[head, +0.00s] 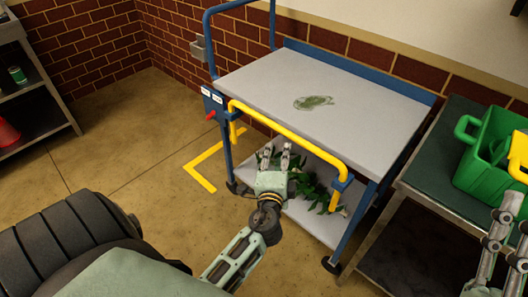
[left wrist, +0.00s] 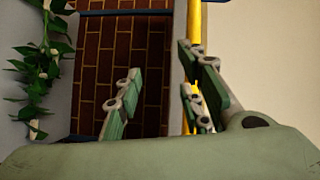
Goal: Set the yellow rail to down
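The yellow rail (head: 290,132) runs along the near long side of a blue-framed cart (head: 345,106). Its bar is up near tabletop height, with bent ends going down to blue brackets. My left gripper (head: 283,150) is just on the near side of the rail's middle, fingers pointing towards it. In the left wrist view its fingers (left wrist: 155,95) are apart with nothing held between them. The rail (left wrist: 194,22) shows upright there, partly hidden behind the right-hand fingers; contact cannot be told. My right gripper (head: 508,205) is partly in view at the right edge; its opening is unclear.
Green foliage (head: 309,188) lies on the cart's lower shelf. A green patch (head: 313,102) is on the tabletop. A red lever (head: 211,115) is at the cart's left corner. Floor left of the cart is clear.

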